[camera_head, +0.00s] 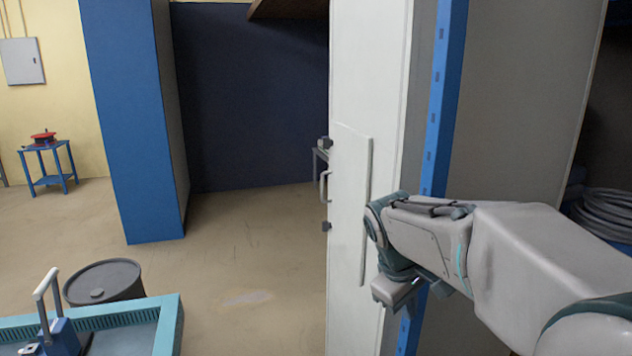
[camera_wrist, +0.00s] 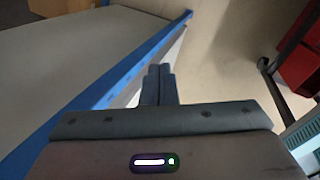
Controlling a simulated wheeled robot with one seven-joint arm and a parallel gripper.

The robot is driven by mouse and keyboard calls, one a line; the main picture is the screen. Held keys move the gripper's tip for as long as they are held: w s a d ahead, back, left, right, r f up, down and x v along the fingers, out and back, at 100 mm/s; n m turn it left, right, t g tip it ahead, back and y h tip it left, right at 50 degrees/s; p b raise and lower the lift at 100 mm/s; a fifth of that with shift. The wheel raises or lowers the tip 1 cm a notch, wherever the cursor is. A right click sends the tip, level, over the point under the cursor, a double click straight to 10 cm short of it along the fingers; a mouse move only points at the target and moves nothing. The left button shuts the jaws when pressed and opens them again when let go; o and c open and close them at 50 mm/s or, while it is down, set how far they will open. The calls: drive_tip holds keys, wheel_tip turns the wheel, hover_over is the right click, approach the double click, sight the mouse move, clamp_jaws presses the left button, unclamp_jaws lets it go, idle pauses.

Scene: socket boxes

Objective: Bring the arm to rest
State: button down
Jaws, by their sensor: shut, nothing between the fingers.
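My arm reaches in from the right in the head view, in front of a white door and a blue upright post. My gripper (camera_head: 408,306) hangs below the wrist, close to the post in the picture. In the wrist view my gripper (camera_wrist: 158,70) shows its two dark fingers together with nothing between them. I cannot tell whether the arm touches the door or the post.
The white door (camera_head: 345,80) with a handle stands at the centre, beside the blue post (camera_head: 443,90). A dark drum (camera_head: 104,282) and a blue-green bench (camera_head: 165,325) are at lower left. Open floor (camera_head: 250,250) lies between. Coiled cable (camera_head: 605,212) is at right.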

drive_tip(key=s+a+f+m+y, duration=0.1)
drive_tip(key=s+f+m, duration=0.1)
drive_tip(key=s, duration=0.6)
drive_tip(key=s+f+m+t+y, duration=0.1)
drive_tip(key=s+f+m+y, duration=0.1)
drive_tip(key=s+m, duration=0.3)
drive_tip(key=s+f, duration=0.1)
drive_tip(key=s, duration=0.2)
drive_tip(key=shift+a, duration=0.4)
